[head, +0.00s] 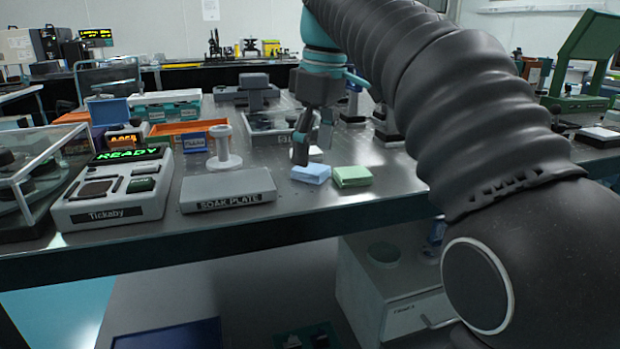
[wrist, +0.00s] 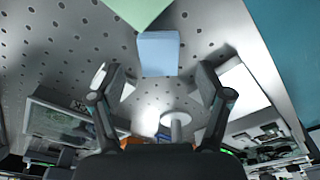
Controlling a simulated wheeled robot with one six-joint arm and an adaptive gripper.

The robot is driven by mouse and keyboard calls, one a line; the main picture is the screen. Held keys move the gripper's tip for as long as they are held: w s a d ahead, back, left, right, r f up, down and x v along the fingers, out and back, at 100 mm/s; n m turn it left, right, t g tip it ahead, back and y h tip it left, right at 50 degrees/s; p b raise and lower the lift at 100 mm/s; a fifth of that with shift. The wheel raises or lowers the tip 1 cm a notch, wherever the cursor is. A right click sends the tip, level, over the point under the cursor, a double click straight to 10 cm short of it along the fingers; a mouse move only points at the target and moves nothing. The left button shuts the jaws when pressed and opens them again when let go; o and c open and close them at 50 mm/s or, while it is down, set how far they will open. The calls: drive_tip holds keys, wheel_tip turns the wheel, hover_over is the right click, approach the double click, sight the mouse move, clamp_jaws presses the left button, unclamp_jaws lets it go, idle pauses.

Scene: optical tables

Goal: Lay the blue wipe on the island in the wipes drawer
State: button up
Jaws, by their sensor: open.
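The blue wipe (head: 311,173) is a small pale-blue folded block lying on the metal island top (head: 290,215) near its front edge. A light-green wipe (head: 352,176) lies close on its right. My gripper (head: 312,147) points down just above and behind the blue wipe, open and empty. In the wrist view the blue wipe (wrist: 159,53) lies just beyond the open fingertips (wrist: 160,76), roughly centred between them, with the green wipe (wrist: 138,10) at the top edge. I cannot identify the wipes drawer for certain; a white unit (head: 405,312) with a small label and a handle stands below the island.
Further left is a device reading READY (head: 120,190). An orange tray (head: 188,130) is behind. The island front between plate and wipes is clear.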

sight(311, 172)
drive_tip(key=shift+w+a+f+b, duration=0.15)
drive_tip(key=shift+f+b, duration=0.15)
drive_tip(key=shift+f, duration=1.15)
drive_tip(key=shift+c, duration=0.2)
drive_tip(key=c, duration=0.8)
drive_tip(key=shift+c, duration=0.3)
